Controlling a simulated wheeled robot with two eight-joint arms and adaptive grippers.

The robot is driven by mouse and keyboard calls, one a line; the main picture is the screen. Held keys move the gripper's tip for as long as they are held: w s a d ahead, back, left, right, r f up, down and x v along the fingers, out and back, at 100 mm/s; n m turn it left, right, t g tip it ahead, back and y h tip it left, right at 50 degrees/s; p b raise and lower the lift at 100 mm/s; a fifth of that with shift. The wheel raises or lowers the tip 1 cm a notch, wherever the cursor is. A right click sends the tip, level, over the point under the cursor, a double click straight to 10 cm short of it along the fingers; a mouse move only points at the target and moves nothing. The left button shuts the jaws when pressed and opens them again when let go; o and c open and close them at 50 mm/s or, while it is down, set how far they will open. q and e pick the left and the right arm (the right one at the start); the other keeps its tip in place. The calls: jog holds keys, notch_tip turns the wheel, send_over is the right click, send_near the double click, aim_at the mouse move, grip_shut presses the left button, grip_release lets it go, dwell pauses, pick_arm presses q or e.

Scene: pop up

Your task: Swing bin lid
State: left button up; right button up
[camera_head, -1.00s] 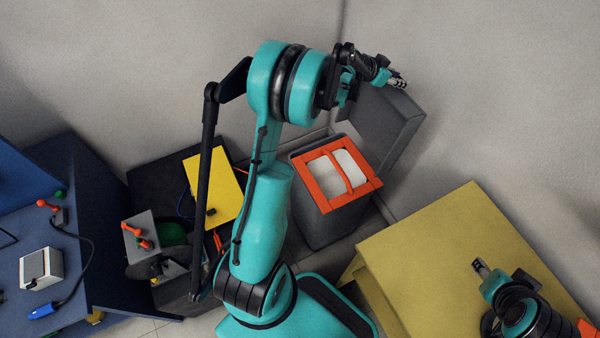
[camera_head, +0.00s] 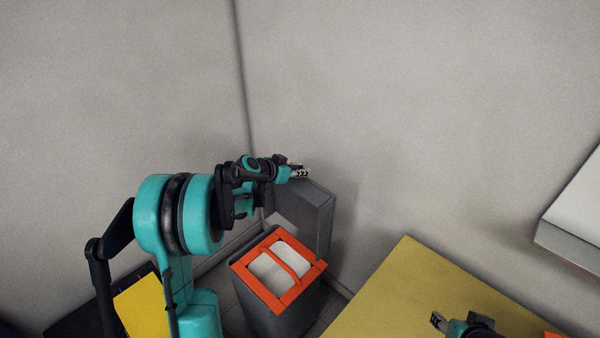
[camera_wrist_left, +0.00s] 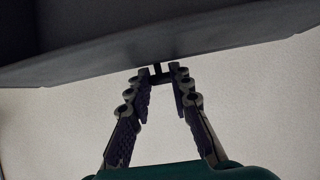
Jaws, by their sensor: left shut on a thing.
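The bin (camera_head: 262,308) is a dark grey box with an orange frame (camera_head: 312,274) around its top opening, and white shows inside. Its grey lid (camera_head: 312,212) stands raised at the back of the bin. My left gripper (camera_head: 301,172) is at the lid's upper edge, shut on it. In the left wrist view the fingers (camera_wrist_left: 160,76) close in at the edge of the dark lid (camera_wrist_left: 150,42), where a small dark piece shows between the tips. My right gripper (camera_head: 437,319) is low at the right, over the yellow table, too small to read its jaws.
The yellow table (camera_head: 410,290) stands right of the bin. A yellow panel (camera_head: 142,305) is at lower left. Pale walls (camera_head: 350,90) meet in a corner behind the bin. A white-topped grey thing (camera_head: 578,222) is at the right edge.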

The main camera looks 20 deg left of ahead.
pick_arm(q)
jog(key=shift+s+a, duration=0.3)
jog(key=shift+s, duration=0.45)
jog(key=shift+s+a, duration=0.3)
jog(key=shift+s, duration=0.5)
jog(key=shift+s+a, duration=0.3)
jog(key=shift+s, duration=0.45)
jog(key=s+a+f+b, duration=0.2)
jog(key=s+a, duration=0.1)
jog(key=s, duration=0.5)
jog(key=shift+s+f, duration=0.3)
jog(key=shift+a, duration=0.15)
jog(key=s+a+f+b, duration=0.2)
jog(key=s+f+b, duration=0.3)
jog(key=s, duration=0.2)
jog(key=shift+s+a+f, duration=0.15)
jog(key=shift+a, duration=0.25)
